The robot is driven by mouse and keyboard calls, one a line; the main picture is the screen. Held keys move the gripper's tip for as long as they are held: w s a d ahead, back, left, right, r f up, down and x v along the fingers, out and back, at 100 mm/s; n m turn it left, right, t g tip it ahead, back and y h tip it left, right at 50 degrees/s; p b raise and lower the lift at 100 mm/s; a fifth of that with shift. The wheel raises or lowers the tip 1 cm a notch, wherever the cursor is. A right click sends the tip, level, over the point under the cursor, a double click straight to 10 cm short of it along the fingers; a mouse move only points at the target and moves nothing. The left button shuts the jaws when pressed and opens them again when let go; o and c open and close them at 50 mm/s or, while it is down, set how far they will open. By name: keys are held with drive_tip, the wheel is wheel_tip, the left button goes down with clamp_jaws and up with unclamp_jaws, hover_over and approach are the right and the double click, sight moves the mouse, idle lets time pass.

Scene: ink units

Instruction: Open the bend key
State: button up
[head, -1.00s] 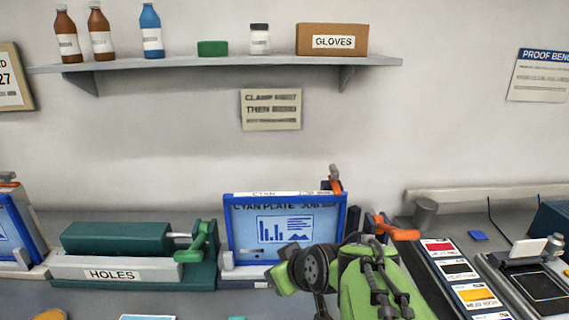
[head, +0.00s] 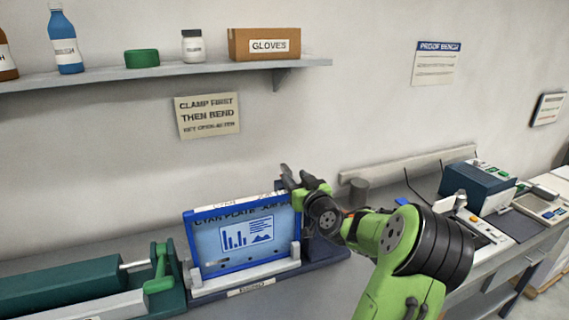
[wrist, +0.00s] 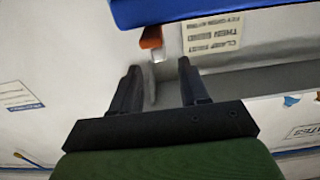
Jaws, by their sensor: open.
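The cyan plate (head: 205,262) stands upright in a blue frame on the bench in the head view. Its blue edge (wrist: 225,10) crosses the top of the wrist view. An orange piece with a pale end (wrist: 151,38), which looks like the bend key's handle, shows just beyond my fingertips, roughly in line with the gap. I cannot see it touching either finger. In the head view it is hidden behind my gripper. My gripper (head: 288,176) is at the plate's top right corner. In the wrist view my gripper (wrist: 158,68) has its fingers apart with nothing between them.
A green clamp device (head: 160,270) stands left of the plate. A shelf (head: 180,72) with bottles and a gloves box (head: 264,44) is above. A sign (head: 207,115) hangs on the wall. A grey cup (head: 359,191) and dark blue machine (head: 478,187) stand to the right.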

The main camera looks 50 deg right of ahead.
sight(286, 167)
drive_tip(key=p+x, duration=0.1)
drive_tip(key=x, duration=0.6)
drive_tip(key=shift+w+d+p, duration=0.15)
drive_tip(key=shift+w+p, duration=0.05)
drive_tip(key=shift+p, duration=0.1)
drive_tip(key=shift+c, duration=0.2)
clamp_jaws()
